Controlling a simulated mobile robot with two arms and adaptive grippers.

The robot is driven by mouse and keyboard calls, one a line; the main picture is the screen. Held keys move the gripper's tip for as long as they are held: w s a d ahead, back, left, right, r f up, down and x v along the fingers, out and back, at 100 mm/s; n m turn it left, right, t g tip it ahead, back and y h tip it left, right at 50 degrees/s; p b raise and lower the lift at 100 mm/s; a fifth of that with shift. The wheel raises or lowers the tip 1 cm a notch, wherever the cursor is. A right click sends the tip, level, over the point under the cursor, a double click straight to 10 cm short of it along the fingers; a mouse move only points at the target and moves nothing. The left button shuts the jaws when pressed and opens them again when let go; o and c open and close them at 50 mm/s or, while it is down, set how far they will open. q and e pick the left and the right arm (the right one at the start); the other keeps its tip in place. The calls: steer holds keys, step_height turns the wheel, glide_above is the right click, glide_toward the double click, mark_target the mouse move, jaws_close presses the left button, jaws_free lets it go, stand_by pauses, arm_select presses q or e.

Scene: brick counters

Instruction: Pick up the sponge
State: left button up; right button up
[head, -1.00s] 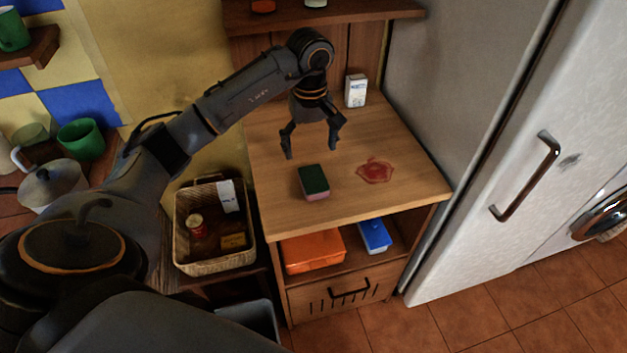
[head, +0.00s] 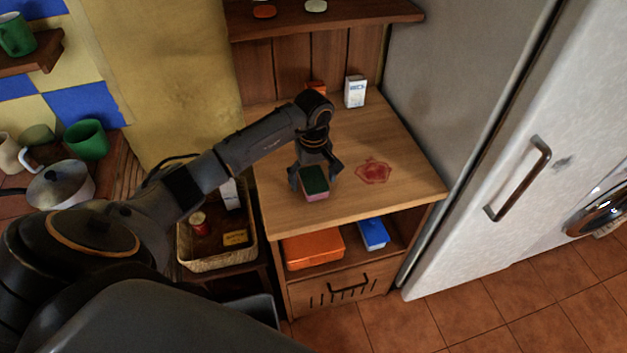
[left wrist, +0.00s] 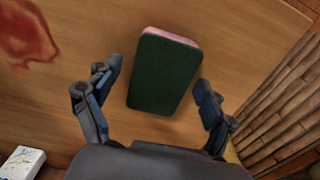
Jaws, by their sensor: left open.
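The sponge (head: 315,181), dark green on top with a pink side, lies flat on the wooden counter. In the left wrist view the sponge (left wrist: 165,72) lies slightly tilted between and ahead of the open fingers. My left gripper (head: 313,183) is open, with its fingers on either side of the sponge. In the left wrist view the left gripper (left wrist: 155,95) shows a gap between each fingertip and the sponge. Nothing is held. My right gripper is not in view.
A red stain (head: 373,171) is on the counter (head: 400,190) right of the sponge. A white box (head: 355,92) stands at the back. A wicker basket (head: 218,263) is at the left, and a refrigerator (head: 470,150) stands at the right.

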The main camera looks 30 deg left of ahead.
arm_select(q)
steer(key=shift+c, duration=0.2)
steer(key=c, duration=0.9)
steer(key=shift+r+b, duration=0.55)
steer(key=shift+w+d+r+b, duration=0.15)
steer(key=shift+d+r+b, duration=0.65)
steer(key=shift+d+r, duration=1.4)
steer(key=shift+w+d+r+b, duration=0.1)
steer(key=shift+d+r+b, duration=0.75)
steer(key=shift+d+r, duration=1.3)
steer(key=shift+w+d+r+b, duration=0.15)
steer(key=shift+d+r+b, duration=0.65)
steer(key=shift+d+r, duration=1.35)
steer(key=shift+d+f, duration=0.55)
